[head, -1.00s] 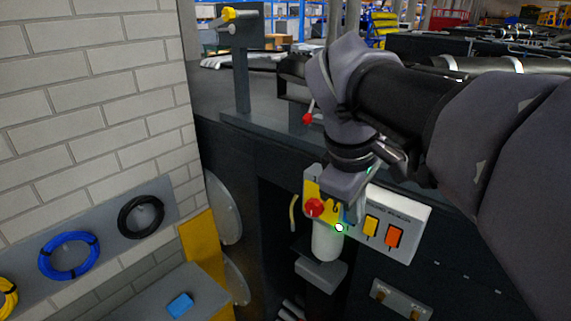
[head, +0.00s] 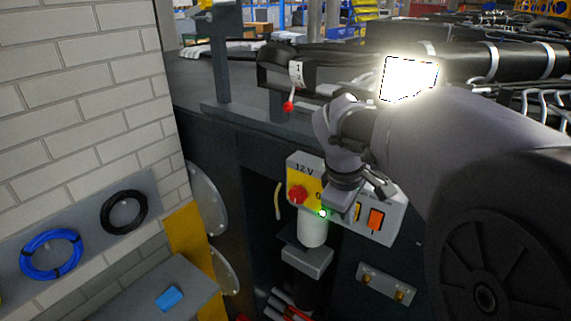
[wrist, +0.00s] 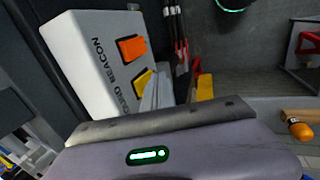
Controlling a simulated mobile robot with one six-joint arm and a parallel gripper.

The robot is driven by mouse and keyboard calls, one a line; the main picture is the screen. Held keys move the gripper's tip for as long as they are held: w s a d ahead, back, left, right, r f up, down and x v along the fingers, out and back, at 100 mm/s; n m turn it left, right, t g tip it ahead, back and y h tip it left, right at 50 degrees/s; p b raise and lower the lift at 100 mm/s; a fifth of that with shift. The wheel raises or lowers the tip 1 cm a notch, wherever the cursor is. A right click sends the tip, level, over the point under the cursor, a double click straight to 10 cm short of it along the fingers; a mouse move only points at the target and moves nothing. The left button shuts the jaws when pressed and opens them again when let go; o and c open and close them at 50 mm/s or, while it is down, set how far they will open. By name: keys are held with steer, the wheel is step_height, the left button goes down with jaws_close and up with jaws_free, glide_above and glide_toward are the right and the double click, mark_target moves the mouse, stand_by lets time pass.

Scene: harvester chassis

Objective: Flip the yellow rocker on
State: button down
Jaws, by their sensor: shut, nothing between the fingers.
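The yellow rocker (head: 357,212) sits on a white switch panel (head: 390,228), left of an orange rocker (head: 376,219). My gripper (head: 346,205) is shut and empty in front of the panel's left part and partly covers the yellow rocker. In the wrist view the yellow rocker (wrist: 142,81) shows beside the fingertips of my gripper (wrist: 156,92), partly hidden by them. The orange rocker (wrist: 132,48) is clear there. I cannot tell whether the fingers touch the yellow rocker, or which way it is tipped.
A white cylinder (head: 313,232) hangs underneath. A red-tipped lever (head: 289,105) stands above. A brick wall (head: 75,100) is at left.

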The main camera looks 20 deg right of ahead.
steer(key=shift+w+d+f, duration=0.1)
steer(key=shift+d, duration=0.05)
stand_by(0.3)
steer(key=shift+r+p, duration=0.85)
steer(key=shift+p, duration=0.05)
